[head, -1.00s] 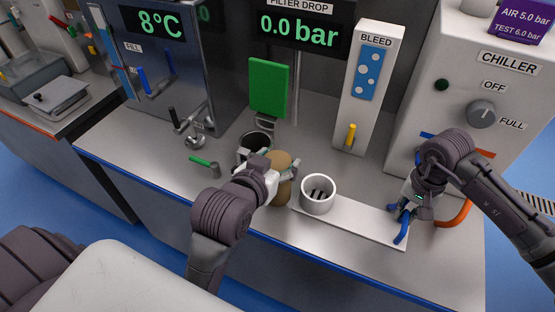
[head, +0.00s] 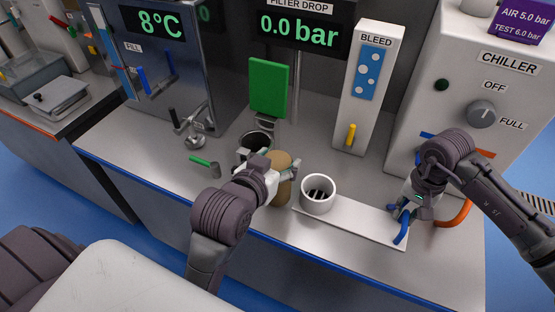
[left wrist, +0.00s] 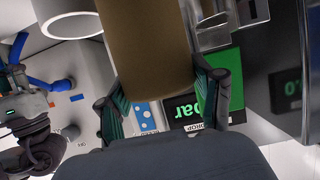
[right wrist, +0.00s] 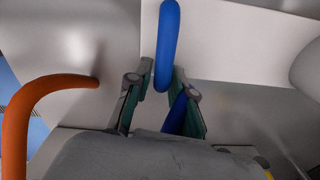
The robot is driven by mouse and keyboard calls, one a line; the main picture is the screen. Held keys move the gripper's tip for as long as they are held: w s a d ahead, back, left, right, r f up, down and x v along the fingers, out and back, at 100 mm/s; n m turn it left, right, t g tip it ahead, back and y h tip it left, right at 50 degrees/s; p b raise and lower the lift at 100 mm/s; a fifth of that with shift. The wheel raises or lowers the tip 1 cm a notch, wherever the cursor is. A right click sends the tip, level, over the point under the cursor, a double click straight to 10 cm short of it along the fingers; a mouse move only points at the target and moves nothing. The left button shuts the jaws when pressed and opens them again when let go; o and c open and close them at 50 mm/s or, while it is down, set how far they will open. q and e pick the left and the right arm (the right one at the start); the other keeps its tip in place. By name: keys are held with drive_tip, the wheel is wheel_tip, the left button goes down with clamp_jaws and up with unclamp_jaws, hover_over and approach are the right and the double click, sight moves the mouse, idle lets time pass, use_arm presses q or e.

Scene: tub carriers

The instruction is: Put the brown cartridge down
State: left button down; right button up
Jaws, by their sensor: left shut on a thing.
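The brown cartridge (head: 280,188) is upright at the front of the counter, just left of a white cup. My left gripper (head: 282,170) is shut on it. In the left wrist view the brown cartridge (left wrist: 150,50) fills the space between the fingers of my left gripper (left wrist: 160,85). I cannot tell whether its base touches the counter. My right gripper (head: 403,205) is at the right of the counter by a blue hose (head: 402,230). In the right wrist view the blue hose (right wrist: 168,40) lies between the fingertips of my right gripper (right wrist: 162,75); whether they grip it is unclear.
The white cup (head: 318,196) with dark slots inside stands on a white strip (head: 365,222). A dark open vessel (head: 256,142) is behind the cartridge. A green-handled tool (head: 202,162) lies to the left. An orange hose (head: 455,214) is at the right.

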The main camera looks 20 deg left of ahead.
clamp_jaws()
use_arm(q)
drive_tip(key=shift+r, duration=0.15)
drive_tip(key=w+d+r+m+g+h, duration=0.1)
drive_tip(key=w+d+r+m+h, duration=0.3)
drive_tip(key=d+r+m+h, duration=0.25)
wheel_tip(320, 180, down, 9)
drive_tip(key=d+n, duration=0.1)
drive_tip(key=d, duration=0.1)
drive_tip(key=shift+w+d, duration=0.1)
